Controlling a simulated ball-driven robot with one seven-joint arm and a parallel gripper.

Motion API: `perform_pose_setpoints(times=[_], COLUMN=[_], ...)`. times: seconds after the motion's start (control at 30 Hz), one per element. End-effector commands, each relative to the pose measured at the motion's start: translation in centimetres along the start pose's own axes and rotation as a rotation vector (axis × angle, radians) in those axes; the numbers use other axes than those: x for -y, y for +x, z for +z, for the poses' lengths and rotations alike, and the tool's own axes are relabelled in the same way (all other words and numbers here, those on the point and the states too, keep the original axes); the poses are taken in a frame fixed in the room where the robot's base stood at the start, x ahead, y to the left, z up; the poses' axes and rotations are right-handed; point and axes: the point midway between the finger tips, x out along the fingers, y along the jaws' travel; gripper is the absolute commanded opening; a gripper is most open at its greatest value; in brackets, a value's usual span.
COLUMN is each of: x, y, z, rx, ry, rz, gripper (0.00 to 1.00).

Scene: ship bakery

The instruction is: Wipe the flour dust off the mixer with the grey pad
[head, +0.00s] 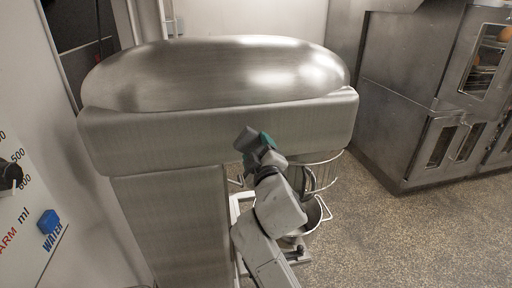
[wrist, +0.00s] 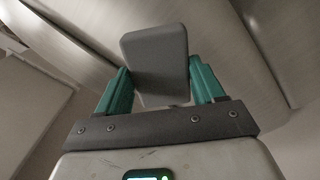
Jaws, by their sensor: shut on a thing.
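The mixer (head: 190,130) is a large brushed-metal machine with a rounded top, filling the middle of the head view. Its metal surface also fills much of the wrist view (wrist: 225,35). I cannot make out flour dust on it. My gripper (wrist: 161,88) has green fingers and is shut on the grey pad (wrist: 155,55). In the head view the pad (head: 246,139) is in front of the side of the mixer's head, near its lower edge. I cannot tell whether the pad touches the metal.
A bowl (head: 312,217) and a wire guard (head: 322,172) are under the mixer's head at right. Metal ovens (head: 415,100) stand at the right. A wall panel with a blue button (head: 48,221) is at the left. Speckled floor (head: 400,240) is clear at lower right.

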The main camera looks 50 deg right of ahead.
Motion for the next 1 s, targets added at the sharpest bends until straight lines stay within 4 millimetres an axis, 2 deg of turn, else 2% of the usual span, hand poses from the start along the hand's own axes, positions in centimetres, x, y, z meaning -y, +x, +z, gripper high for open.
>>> perform_pose_setpoints(times=[0.33, 0.7, 1.0], x=[0.0, 0.0, 0.0], y=[-0.3, -3.0, -3.0], z=[0.0, 0.0, 0.0], rx=[0.0, 0.0, 0.0], ry=[0.0, 0.001, 0.001], rz=[0.0, 0.0, 0.0], gripper=[0.44, 0.44, 0.44])
